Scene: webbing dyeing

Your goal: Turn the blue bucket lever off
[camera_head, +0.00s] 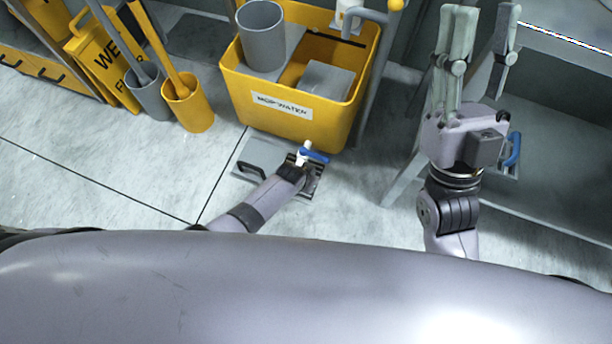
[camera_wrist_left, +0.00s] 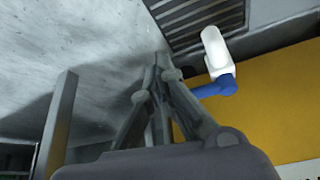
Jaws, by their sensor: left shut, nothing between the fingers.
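The blue lever (camera_head: 318,157) sits with a white spout (camera_head: 304,153) low at the front of the yellow bucket (camera_head: 245,90), which is labelled as mop water. In the head view the lever points right. My left arm reaches up to this spot, but its fingers cannot be made out there. In the left wrist view my left gripper (camera_wrist_left: 158,62) is shut and empty. The blue lever (camera_wrist_left: 214,88) and white spout (camera_wrist_left: 214,50) show right of its tips, with a visible gap in the picture. My right gripper (camera_head: 483,14) is open and empty, fingers pointing up.
A dark floor grate (camera_head: 312,183) lies below the spout. A grey cup (camera_head: 262,38) stands in the bucket. Yellow (camera_head: 190,108) and grey (camera_head: 150,100) holders with brushes stand left, beside a yellow wet-floor sign (camera_head: 105,62). A grey bench (camera_head: 560,190) is at right.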

